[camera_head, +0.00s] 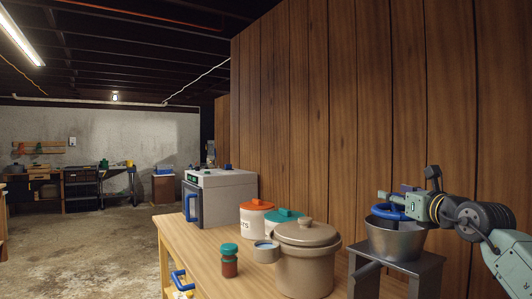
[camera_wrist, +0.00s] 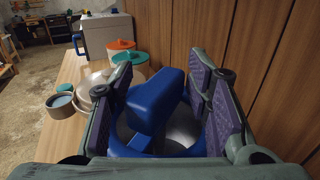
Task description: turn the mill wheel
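The blue mill wheel (camera_head: 385,212) sits over a grey metal bowl (camera_head: 395,240) on a dark stand at the right of the head view. In the wrist view, a thick blue knob of the wheel (camera_wrist: 152,105) stands between my two purple finger pads, with blue rim below it. My gripper (camera_head: 404,199) is at the wheel from the right, its fingers on either side of the knob. The fingers look spread, with the pads apart from the knob; any light touch is hard to tell. Part of the wheel is hidden behind my gripper.
A wooden table (camera_head: 190,238) holds a lidded beige pot (camera_head: 305,262), a small teal-lidded jar (camera_head: 229,262), orange- and teal-lidded canisters (camera_head: 256,217) and a white appliance (camera_head: 225,190). A wood-panelled wall (camera_head: 340,110) stands close behind. Open floor lies left.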

